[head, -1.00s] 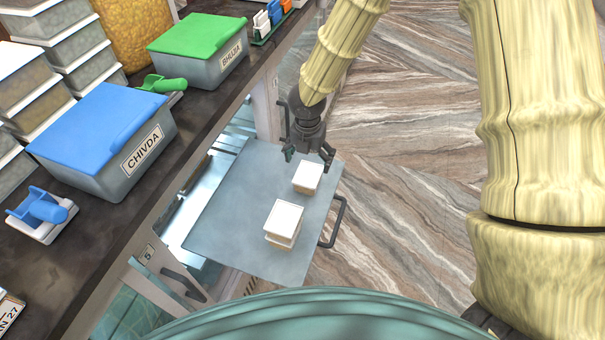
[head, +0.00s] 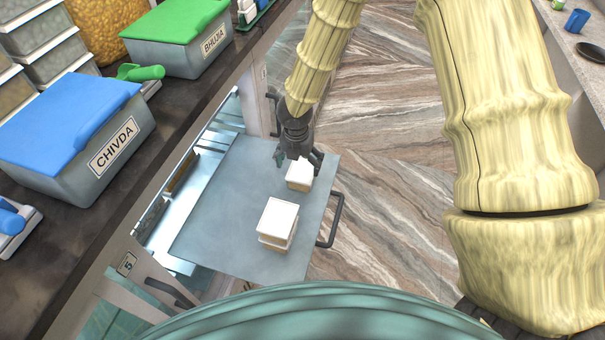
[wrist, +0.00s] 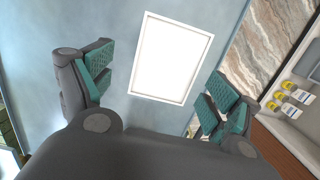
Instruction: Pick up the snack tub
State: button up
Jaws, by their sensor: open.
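Two white-lidded tubs with pale sides stand on a grey-blue pull-out tray (head: 215,215). The far tub (head: 299,176) is under my gripper (head: 297,160), which partly hides it in the head view. The nearer one (head: 278,220) looks like a stack of two tubs and stands apart from my gripper. In the wrist view, a white rectangular lid (wrist: 171,57) lies ahead of and between the teal-padded fingers of my gripper (wrist: 156,92). The fingers are spread, with nothing held between them. I cannot tell whether they touch the tub.
A black handle (head: 331,220) sticks out from the tray's right edge. Marble-patterned floor (head: 400,130) lies open to the right.

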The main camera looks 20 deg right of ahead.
aim_at(302, 170)
jog(key=shift+d+f+p, duration=0.25)
jog(key=shift+f+p, duration=0.15)
jog(key=shift+f, duration=0.65)
jog(key=shift+w+d+f+p, duration=0.15)
jog(key=shift+f+p, duration=0.1)
jog(key=shift+f, duration=0.75)
jog(key=shift+w+d+f+p, duration=0.15)
jog(key=shift+f+p, duration=0.1)
jog(key=shift+f, duration=0.75)
jog(key=shift+s, duration=0.1)
jog(key=c, duration=1.1)
